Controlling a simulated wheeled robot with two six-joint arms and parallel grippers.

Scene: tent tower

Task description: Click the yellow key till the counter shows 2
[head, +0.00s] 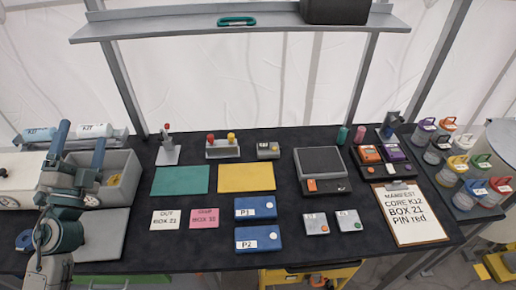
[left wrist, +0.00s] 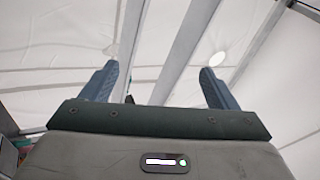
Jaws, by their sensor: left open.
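A small grey box (head: 268,150) with a dark face and a small yellow-orange spot stands at the back middle of the black table. It may be the counter with its key, but it is too small to tell, and no number is readable. A yellow knob (head: 231,137) stands beside a red knob (head: 210,138) on a grey block left of it. My left gripper (head: 79,148) is open and empty at the far left, fingers up, well away from these. In the left wrist view its fingers (left wrist: 157,84) are apart, with only tent wall and poles beyond. My right gripper is not in view.
A green mat (head: 180,180) and a yellow mat (head: 246,177) lie in front of the grey block. Blue boxes (head: 256,207), a dark scale-like device (head: 320,163), and a clipboard (head: 411,221) lie further right. A grey shelf (head: 240,22) hangs above the back. A grey bin (head: 122,185) is near my left gripper.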

